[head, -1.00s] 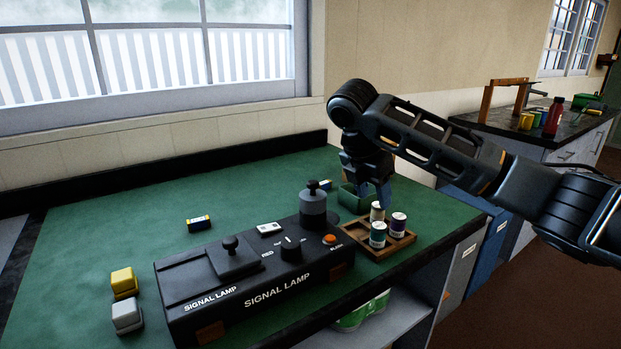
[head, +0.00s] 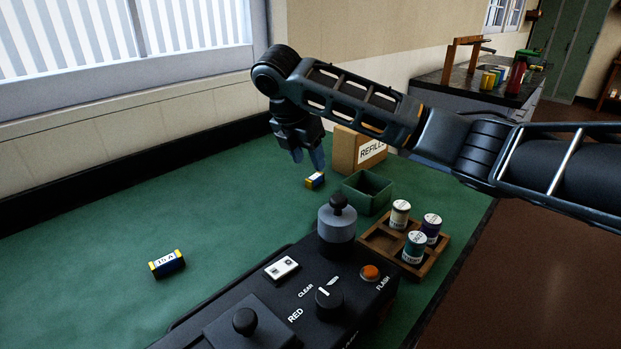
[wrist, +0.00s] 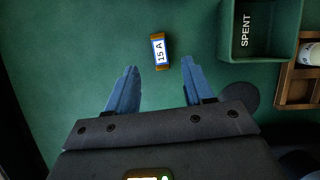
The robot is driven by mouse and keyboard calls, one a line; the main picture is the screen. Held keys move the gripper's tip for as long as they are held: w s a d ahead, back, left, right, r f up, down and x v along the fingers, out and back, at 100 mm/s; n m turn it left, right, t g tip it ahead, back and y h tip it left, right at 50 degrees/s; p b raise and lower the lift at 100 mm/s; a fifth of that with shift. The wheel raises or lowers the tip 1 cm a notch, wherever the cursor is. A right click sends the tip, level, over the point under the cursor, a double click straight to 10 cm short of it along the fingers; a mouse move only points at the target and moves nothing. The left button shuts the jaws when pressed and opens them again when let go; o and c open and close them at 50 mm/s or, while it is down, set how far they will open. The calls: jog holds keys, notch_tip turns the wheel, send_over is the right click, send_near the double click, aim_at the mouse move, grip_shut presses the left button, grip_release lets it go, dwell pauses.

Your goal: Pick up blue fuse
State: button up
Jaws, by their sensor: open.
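A blue fuse (head: 316,180) with yellow ends lies on the green bench top, left of the green box. In the wrist view the fuse (wrist: 160,50) shows a white "15 A" label and lies just beyond the fingertips, roughly centred between them. My gripper (head: 308,158) points down above and close to this fuse. Its blue fingers (wrist: 161,70) are apart, with nothing between them.
The green box (head: 367,194), marked "SPENT" in the wrist view (wrist: 262,48), stands right of the near fuse. Behind it is a "REFILLS" box (head: 347,150). A wooden tray (head: 433,262) holds three small jars. The black signal lamp unit (head: 270,305) is in front. The left bench is mostly clear.

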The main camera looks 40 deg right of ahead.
aim_at(315, 176)
jog(key=x, duration=0.6)
grip_shut()
dwell(0.4)
